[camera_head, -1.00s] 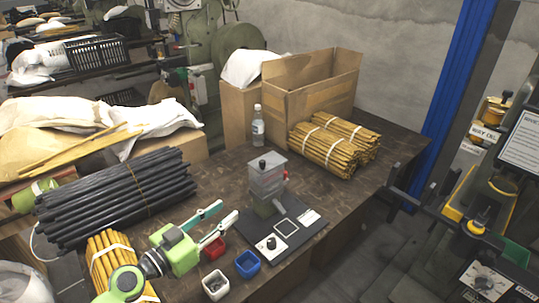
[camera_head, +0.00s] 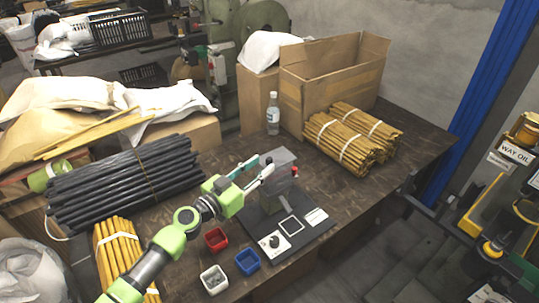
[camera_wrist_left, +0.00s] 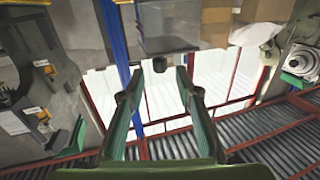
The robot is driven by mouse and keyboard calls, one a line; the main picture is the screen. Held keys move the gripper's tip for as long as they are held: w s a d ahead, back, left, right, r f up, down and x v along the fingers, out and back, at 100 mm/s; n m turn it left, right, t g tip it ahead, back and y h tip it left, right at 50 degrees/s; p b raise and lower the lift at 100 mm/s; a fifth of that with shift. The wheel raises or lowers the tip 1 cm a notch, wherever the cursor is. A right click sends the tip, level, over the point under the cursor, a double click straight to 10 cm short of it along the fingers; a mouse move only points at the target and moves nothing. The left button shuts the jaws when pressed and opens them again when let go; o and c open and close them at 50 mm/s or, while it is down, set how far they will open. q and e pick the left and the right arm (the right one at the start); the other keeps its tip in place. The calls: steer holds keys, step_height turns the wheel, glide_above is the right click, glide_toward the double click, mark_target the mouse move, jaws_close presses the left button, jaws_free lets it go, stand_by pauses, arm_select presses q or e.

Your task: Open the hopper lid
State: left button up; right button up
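The small press (camera_head: 270,200) stands on the dark wooden table with a grey, see-through hopper (camera_head: 279,168) on top. My left gripper (camera_head: 263,167) is at the left side of the hopper in the head view. The lid looks closed. My right gripper is not in view.
Red (camera_head: 216,238), blue (camera_head: 247,261) and white (camera_head: 214,279) bins stand in front of the press. Black rods (camera_head: 125,185) lie left. A bottle (camera_head: 273,113), cardboard box (camera_head: 335,90) and yellow bundles (camera_head: 350,140) stand behind and right.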

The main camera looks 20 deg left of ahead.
mark_target(267, 161)
arm_select(q)
steer(key=x, duration=0.3)
steer(key=shift+w+d+p, duration=0.1)
steer(key=shift+w+p, duration=0.2)
steer(key=shift+w+d, duration=0.1)
steer(key=shift+w, duration=0.15)
steer(key=shift+w+d, duration=0.1)
steer(key=shift+w, duration=0.1)
jaws_close()
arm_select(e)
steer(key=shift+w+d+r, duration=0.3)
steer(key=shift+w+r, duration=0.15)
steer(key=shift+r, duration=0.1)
